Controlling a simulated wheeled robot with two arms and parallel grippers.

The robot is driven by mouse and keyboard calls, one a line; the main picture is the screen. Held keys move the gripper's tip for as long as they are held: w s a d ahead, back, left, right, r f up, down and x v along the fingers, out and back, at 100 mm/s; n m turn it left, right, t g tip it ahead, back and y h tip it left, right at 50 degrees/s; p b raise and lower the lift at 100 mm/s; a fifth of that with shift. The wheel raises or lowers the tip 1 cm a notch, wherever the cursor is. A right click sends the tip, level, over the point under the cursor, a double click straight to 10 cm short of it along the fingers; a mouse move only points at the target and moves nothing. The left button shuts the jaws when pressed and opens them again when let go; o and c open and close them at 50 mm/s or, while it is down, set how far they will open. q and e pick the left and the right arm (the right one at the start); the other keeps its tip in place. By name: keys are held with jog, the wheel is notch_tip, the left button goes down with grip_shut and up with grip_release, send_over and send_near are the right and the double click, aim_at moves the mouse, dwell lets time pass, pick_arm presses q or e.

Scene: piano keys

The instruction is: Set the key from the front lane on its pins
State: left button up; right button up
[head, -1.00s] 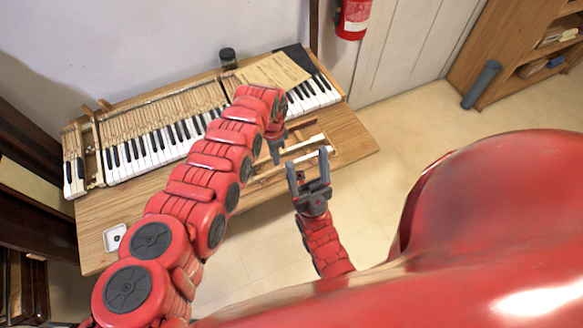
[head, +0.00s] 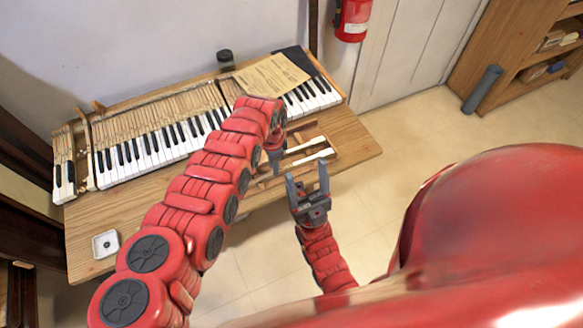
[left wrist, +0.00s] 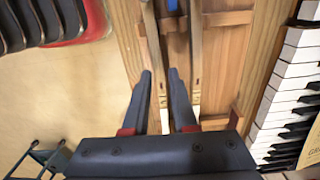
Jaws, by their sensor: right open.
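A wooden tray (head: 333,143) lies on the right front part of the bench and holds long pale keys with white ends. In the left wrist view the front key (left wrist: 156,60) runs between the fingers of my left gripper (left wrist: 160,74). The fingers stand apart around it; contact is not clear. A second key (left wrist: 196,60) lies beyond the right finger. In the head view my left gripper (head: 275,160) points down at the tray, partly hidden by its arm. My right gripper (head: 308,188) is open and empty in front of the bench. The keyboard (head: 150,150) has a bare gap (head: 86,155) near its left end.
A paper sheet (head: 272,75) lies over the keyboard's right part, near a dark jar (head: 226,60). A small white dish (head: 106,243) sits at the bench's front left. The bench top (head: 150,205) between dish and keyboard is clear.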

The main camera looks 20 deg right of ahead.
pick_arm(q)
jog(key=shift+f+b, duration=0.85)
jog(key=shift+b, duration=0.05)
grip_shut()
dwell(1.5)
